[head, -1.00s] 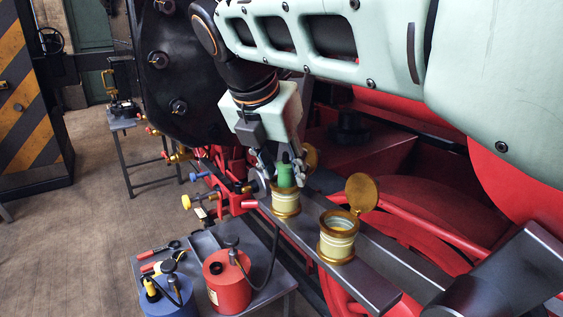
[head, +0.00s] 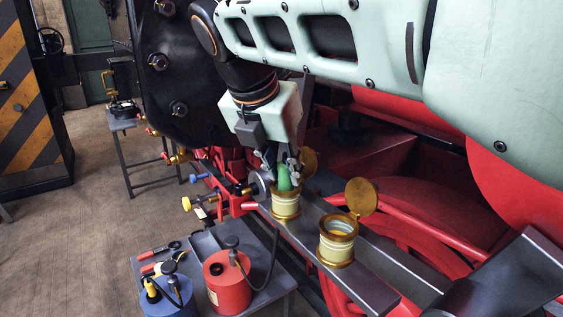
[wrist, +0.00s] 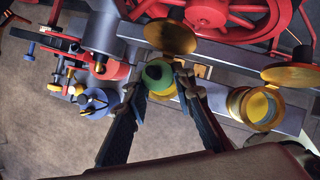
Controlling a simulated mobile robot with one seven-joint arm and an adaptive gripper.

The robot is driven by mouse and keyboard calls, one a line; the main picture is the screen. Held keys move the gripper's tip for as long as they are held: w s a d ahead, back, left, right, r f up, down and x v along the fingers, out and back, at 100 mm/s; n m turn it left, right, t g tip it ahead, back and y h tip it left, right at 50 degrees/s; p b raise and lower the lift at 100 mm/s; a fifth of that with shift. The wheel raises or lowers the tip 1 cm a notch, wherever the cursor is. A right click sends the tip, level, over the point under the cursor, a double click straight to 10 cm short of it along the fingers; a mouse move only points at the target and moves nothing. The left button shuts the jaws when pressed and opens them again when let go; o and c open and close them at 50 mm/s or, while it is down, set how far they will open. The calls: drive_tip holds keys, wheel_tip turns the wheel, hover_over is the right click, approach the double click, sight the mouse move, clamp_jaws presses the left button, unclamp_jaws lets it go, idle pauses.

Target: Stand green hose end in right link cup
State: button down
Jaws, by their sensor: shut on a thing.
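The green hose end (head: 284,180) stands at the mouth of the left brass-and-cream cup (head: 285,207); its lower part is hidden by the rim. My gripper (head: 285,167) is shut on the hose end from above, a finger on either side. In the wrist view the green hose end (wrist: 158,72) sits between the fingertips (wrist: 158,80). The right link cup (head: 337,243) is upright with its brass lid (head: 361,196) swung open and no hose end in it. The right cup also shows in the wrist view (wrist: 240,104), to the right of my fingers.
Both cups sit on a grey steel bar (head: 376,288), with red wheelwork behind. The left cup's brass lid (head: 309,163) stands open close behind my gripper. Below left is a grey table (head: 205,243) with a red can (head: 226,284), a blue can (head: 170,300) and tools.

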wheel_tip(320, 180, up, 2)
drive_tip(key=shift+r+p, duration=0.2)
drive_tip(key=shift+p, duration=0.65)
drive_tip(key=shift+a+r+p, duration=0.2)
drive_tip(key=shift+r+p, duration=0.25)
drive_tip(key=shift+r, duration=2)
wheel_tip(320, 180, down, 6)
drive_tip(key=shift+r+b, duration=0.1)
drive_tip(key=shift+b, duration=0.75)
drive_tip(key=shift+d+f+b, duration=0.15)
drive_tip(key=shift+f+b, duration=0.55)
drive_tip(key=shift+b, duration=0.1)
